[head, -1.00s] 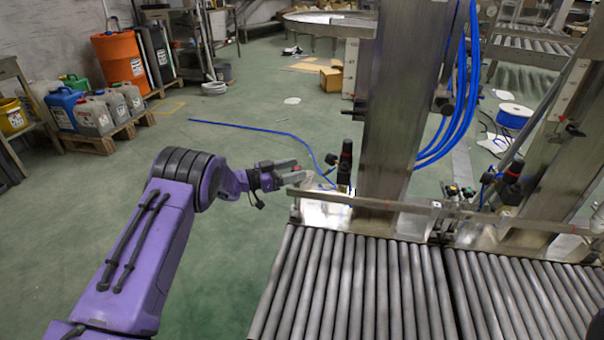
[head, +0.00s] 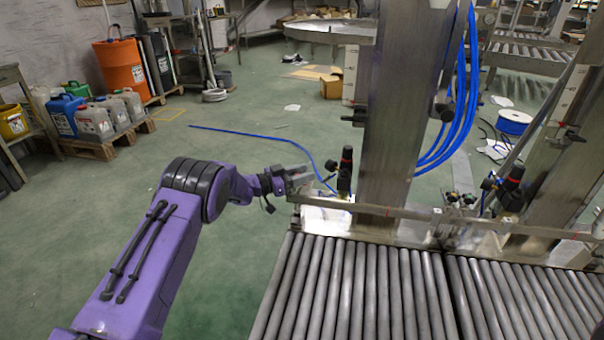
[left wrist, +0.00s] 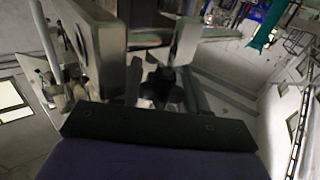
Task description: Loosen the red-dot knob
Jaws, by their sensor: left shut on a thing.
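My left gripper (head: 300,179) is at the left end of the metal guide rail (head: 385,209), beside the frame. In the left wrist view its two pale fingers (left wrist: 150,55) stand on either side of a dark knob-like part (left wrist: 161,86), and the gripper is shut on it. No red dot shows on that part; the gripper hides it in the head view. A black upright knob or valve (head: 345,170) stands just right of the gripper, apart from it. My right gripper is not in view.
A roller conveyor (head: 350,285) lies in front of the rail. A steel post (head: 392,120) rises behind the rail, with blue hoses (head: 462,110) beside it. Another black valve (head: 512,185) stands farther right. The green floor left of the conveyor is clear around my arm.

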